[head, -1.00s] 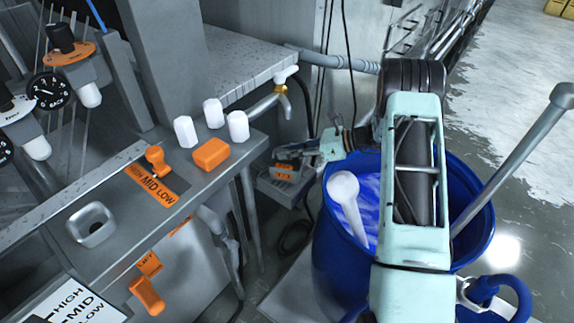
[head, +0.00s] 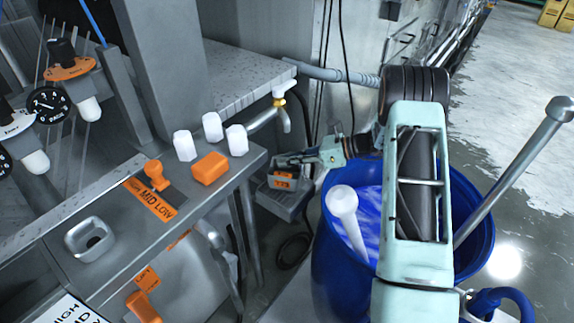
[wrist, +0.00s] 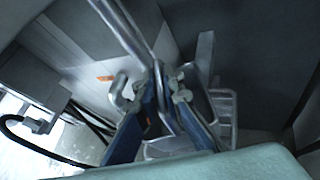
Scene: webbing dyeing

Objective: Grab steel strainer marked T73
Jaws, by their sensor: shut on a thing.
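My gripper (wrist: 160,95) has its blue fingers closed on a thin grey metal piece (wrist: 166,122) in the wrist view. It looks like part of the steel strainer, with a rod (wrist: 122,25) running up and left. No T73 mark can be read. In the head view my gripper (head: 296,160) is small, low beside the console and left of the blue barrel. The strainer cannot be made out clearly there, and its bowl is not clearly seen.
A grey box with an orange label (head: 283,181) is just below my gripper. A blue barrel (head: 335,262) with a white scoop (head: 343,203) stands to the right. The metal console (head: 120,235) with white pieces and orange controls is at left. A tap (head: 270,115) is above.

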